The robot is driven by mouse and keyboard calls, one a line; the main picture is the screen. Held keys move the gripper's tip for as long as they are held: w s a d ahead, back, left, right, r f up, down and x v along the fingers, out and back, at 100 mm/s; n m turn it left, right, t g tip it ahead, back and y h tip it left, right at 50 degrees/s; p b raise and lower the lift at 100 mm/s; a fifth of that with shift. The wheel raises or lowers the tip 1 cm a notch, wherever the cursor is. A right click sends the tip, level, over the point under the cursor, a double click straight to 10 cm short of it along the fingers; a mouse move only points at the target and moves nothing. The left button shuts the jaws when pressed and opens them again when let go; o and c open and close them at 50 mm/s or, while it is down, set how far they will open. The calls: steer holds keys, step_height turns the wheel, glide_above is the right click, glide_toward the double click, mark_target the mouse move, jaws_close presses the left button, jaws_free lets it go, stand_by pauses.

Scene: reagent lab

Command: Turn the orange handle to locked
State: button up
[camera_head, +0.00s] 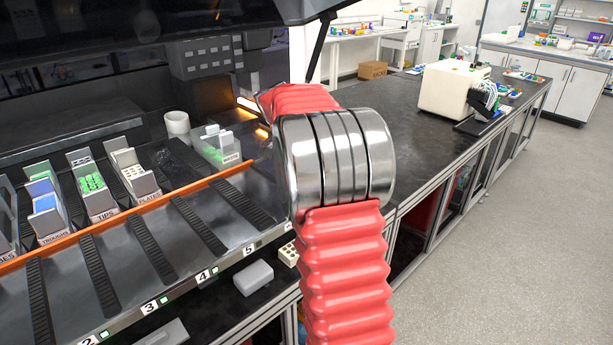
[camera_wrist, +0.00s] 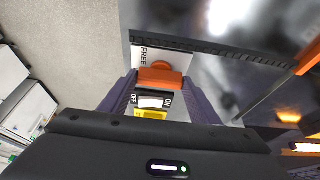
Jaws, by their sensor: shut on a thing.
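The orange handle (camera_wrist: 160,77) is in the middle of the wrist view, on a white plate (camera_wrist: 172,60). The word FREE shows on the plate at the handle's upper left; no locked label can be read. My gripper (camera_wrist: 160,82) has its two dark purple fingers on either side of the handle, shut on it. Below the handle, between the fingers, are a black and white strip (camera_wrist: 153,101) marked ON and OFF and a yellow part (camera_wrist: 152,114). In the head view my own arm covers the handle and gripper.
A deck with an orange rail (camera_head: 120,218) and numbered slots fills the left of the head view. Racks and a white cup (camera_head: 177,124) stand behind the rail. A grey box (camera_head: 253,277) sits below. A cream machine (camera_head: 450,88) stands on the dark bench; the right floor is clear.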

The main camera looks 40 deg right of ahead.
stand_by(0.4)
steer(key=o, duration=1)
steer(key=shift+o, duration=0.2)
steer(key=shift+r, duration=0.1)
steer(key=v, duration=1.3)
steer(key=shift+a+r, duration=0.2)
